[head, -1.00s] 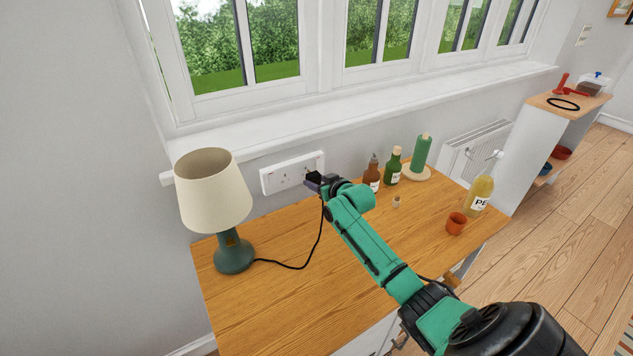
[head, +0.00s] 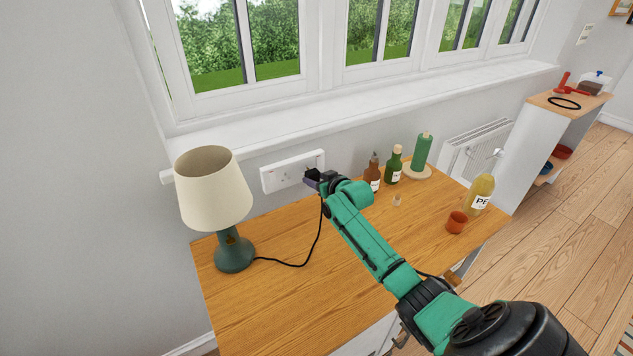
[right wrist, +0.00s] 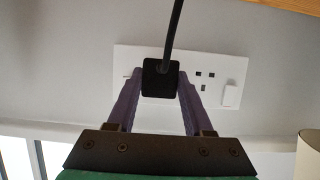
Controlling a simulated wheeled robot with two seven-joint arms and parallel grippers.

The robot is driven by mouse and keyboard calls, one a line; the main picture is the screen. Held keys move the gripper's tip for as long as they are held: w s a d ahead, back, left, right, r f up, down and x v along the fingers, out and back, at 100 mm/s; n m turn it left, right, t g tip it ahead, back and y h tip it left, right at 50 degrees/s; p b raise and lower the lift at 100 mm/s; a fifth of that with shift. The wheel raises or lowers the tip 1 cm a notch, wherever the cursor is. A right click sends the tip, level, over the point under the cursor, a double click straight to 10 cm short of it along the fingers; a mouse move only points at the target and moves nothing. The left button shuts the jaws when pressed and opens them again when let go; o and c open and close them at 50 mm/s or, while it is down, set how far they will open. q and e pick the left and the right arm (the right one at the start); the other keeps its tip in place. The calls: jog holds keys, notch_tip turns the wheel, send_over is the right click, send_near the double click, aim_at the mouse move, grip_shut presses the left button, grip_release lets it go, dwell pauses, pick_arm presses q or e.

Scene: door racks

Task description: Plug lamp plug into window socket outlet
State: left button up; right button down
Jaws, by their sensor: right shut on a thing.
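The lamp plug (right wrist: 161,78) is black and held between the two fingers of my right gripper (right wrist: 160,90), which is shut on it. In the head view my right gripper (head: 313,179) is at the right half of the white double window socket (head: 283,174). In the right wrist view the plug covers the left outlet of the socket panel (right wrist: 218,64); the other outlet's holes show bare. Whether the pins are in the holes is hidden behind the plug body. My left gripper is not in view.
The lamp (head: 233,250) stands on the wooden counter (head: 270,305), its black cord (head: 309,252) running to the plug. Brown (head: 373,175) and green (head: 394,165) bottles and a green roll (head: 421,152) stand right of the gripper. An orange cup (head: 456,223) and a yellow bottle (head: 480,193) stand farther right.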

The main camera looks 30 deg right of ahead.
jog(key=shift+w+d+b, duration=0.1)
jog(key=shift+w+b, duration=0.95)
jog(key=shift+w, duration=0.15)
jog(key=shift+w+r, duration=0.1)
